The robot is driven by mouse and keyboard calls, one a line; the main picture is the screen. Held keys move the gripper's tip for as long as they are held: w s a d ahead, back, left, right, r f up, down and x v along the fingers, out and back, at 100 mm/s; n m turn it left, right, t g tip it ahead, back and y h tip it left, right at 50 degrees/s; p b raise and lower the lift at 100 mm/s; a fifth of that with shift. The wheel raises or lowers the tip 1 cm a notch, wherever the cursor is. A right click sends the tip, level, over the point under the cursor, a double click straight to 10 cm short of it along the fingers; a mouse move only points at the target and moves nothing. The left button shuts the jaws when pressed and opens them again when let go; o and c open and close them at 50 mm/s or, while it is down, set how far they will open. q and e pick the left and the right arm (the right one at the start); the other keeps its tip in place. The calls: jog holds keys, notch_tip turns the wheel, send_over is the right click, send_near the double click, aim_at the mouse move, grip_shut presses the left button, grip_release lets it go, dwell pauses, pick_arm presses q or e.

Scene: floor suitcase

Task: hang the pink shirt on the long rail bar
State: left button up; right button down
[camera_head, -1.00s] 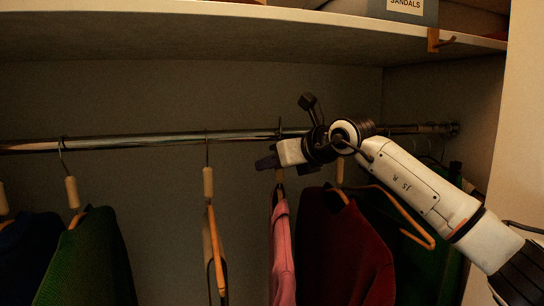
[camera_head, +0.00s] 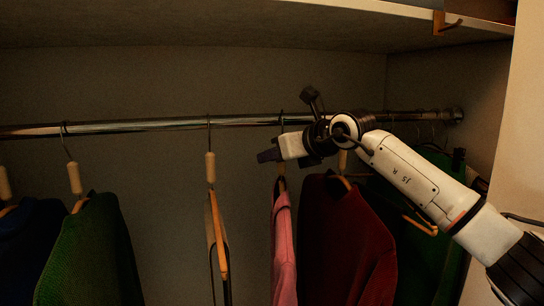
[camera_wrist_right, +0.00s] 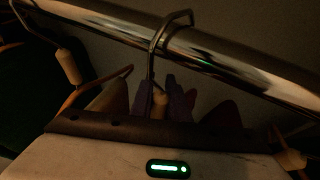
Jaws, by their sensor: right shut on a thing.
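The pink shirt (camera_head: 283,245) hangs from a hanger in the middle of the head view. The hanger's metal hook (camera_wrist_right: 157,50) reaches up to the long rail bar (camera_head: 160,125) and its bent top lies across the bar in the right wrist view. The bar is shiny metal and also crosses the wrist view (camera_wrist_right: 235,68). My right gripper (camera_head: 270,156) is just below the bar, shut on the neck of the pink shirt's hanger (camera_wrist_right: 160,103). Whether the hook bears on the bar cannot be told. My left gripper is out of view.
A dark red garment (camera_head: 345,240) hangs close on the right, with a green one (camera_head: 435,240) behind it. Green (camera_head: 88,255) and dark blue (camera_head: 30,245) garments hang farther left. A shelf (camera_head: 250,25) runs above.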

dwell(0.3)
jog(key=c, duration=1.6)
grip_release()
jog(key=shift+f, duration=0.1)
jog(key=shift+f, duration=0.1)
jog(key=shift+d, duration=0.1)
